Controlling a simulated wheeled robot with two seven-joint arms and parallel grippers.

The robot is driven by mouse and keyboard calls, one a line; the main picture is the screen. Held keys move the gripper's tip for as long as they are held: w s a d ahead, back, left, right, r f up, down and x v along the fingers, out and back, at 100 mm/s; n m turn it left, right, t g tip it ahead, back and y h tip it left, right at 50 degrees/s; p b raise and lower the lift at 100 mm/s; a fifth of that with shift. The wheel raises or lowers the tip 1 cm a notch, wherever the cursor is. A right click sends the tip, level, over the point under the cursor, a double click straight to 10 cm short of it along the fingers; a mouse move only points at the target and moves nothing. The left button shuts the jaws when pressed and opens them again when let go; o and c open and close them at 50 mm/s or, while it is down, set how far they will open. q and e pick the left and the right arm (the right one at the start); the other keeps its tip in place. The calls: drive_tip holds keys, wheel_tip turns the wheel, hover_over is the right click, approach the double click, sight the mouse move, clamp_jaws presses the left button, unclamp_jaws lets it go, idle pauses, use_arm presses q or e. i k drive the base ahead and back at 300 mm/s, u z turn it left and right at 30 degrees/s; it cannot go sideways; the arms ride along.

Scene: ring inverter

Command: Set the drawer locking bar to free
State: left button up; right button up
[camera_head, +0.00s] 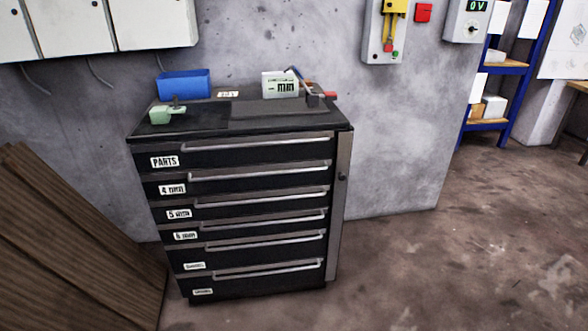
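The drawer cabinet (240,158) is black, with several drawers one above the other, each with a long metal handle. Labels sit on the drawer fronts; the top one reads PARTS. All the drawers look shut. The locking bar (340,205) is a grey vertical strip along the right front edge of the cabinet, with a small dark knob (342,177) near its upper part. The bar stands beside the right ends of the drawers; I cannot tell whether it overlaps them. Neither of my grippers is in view.
On the cabinet top are a blue bin (184,83), a green vise-like block (167,114) and a white box (280,84) with tools. Brown boards (75,245) lean at the left. A yellow-and-red switch panel (384,32) hangs behind. The floor (440,270) to the right is clear.

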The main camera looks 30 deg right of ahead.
sight(344, 138)
drive_tip(key=z, duration=0.15)
drive_tip(key=i, duration=0.95)
drive_tip(key=z, duration=1.05)
drive_tip(key=i, duration=0.8)
drive_tip(key=z, duration=0.05)
